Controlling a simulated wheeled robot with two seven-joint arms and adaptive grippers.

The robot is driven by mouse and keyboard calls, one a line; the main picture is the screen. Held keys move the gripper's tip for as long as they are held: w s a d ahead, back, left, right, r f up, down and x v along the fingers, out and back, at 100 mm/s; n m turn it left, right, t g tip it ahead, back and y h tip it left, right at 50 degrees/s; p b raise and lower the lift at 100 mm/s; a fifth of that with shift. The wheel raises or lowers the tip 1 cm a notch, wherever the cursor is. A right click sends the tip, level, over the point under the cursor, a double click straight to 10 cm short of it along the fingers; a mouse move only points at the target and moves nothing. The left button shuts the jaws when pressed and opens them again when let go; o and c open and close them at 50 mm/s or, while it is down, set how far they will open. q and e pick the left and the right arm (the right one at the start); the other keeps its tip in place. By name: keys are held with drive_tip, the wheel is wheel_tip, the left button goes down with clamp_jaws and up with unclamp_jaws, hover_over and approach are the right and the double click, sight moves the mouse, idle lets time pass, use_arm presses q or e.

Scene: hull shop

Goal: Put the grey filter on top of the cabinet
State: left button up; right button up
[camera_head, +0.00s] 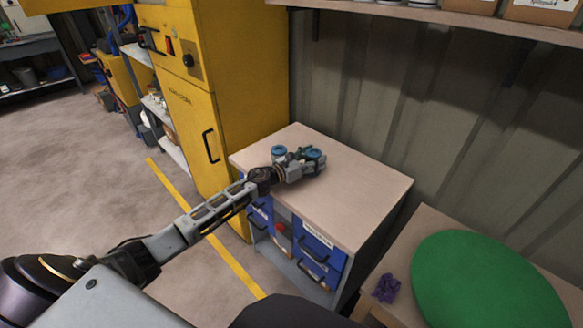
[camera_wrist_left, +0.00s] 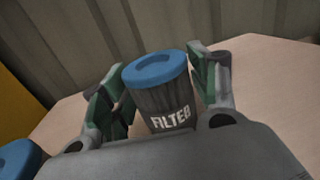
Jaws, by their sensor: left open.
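The grey filter (camera_wrist_left: 165,98) has a blue lid and a white "FILTER" label. In the left wrist view it is upright between the fingers of my left gripper (camera_wrist_left: 160,88), which are open around it. In the head view its blue lid (camera_head: 315,153) shows at my left gripper (camera_head: 306,163), over the beige top of the low cabinet (camera_head: 362,188) with blue drawers. The filter's base is hidden, but it appears to stand on that top. My right gripper is not in view.
A second blue-lidded item (camera_head: 278,151) is close to the left of the gripper. A tall yellow cabinet (camera_head: 215,100) stands at the left and a ribbed wall behind. The right part of the low cabinet's top is clear. A green disc (camera_head: 485,285) and purple object (camera_head: 387,288) lie at right.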

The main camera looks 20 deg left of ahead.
use_arm(q)
drive_tip(key=shift+s+a, duration=0.15)
drive_tip(key=shift+s, duration=0.1)
drive_tip(key=shift+s+a, duration=0.15)
drive_tip(key=shift+s, duration=0.1)
drive_tip(key=shift+v, duration=3.1)
drive_tip(key=shift+b+v, duration=0.3)
drive_tip(key=shift+v, duration=1.75)
drive_tip(key=shift+s+a, duration=0.15)
drive_tip(key=shift+s, duration=0.05)
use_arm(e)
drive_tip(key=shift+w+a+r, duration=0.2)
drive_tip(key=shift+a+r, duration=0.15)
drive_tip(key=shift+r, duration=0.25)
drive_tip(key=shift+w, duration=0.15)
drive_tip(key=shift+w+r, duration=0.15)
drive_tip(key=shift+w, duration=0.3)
